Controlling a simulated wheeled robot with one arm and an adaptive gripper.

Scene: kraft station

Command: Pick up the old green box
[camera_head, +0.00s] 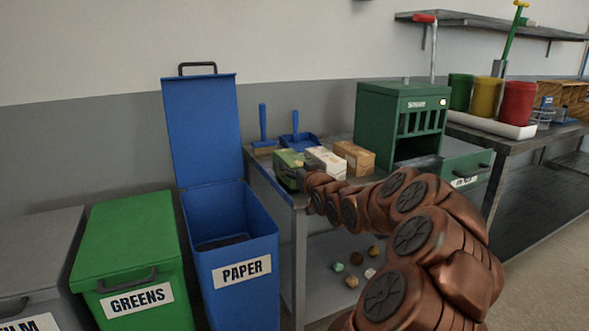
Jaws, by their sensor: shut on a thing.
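The old green box (289,157) is small, with a pale side, and sits at the left end of a grey table, in the middle of the camera_head view. My copper-coloured arm reaches in from the lower right. My dark gripper (289,178) is at the near side of the green box, shut on it. The gripper and arm hide the box's lower front. I cannot tell whether the box touches the tabletop.
A cream box (326,160) and an orange-brown box (355,157) stand close on the right. A green machine (403,118) stands behind. The open blue PAPER bin (240,290) and closed GREENS bin (130,240) are left. A blue brush and dustpan (299,141) lie behind the boxes.

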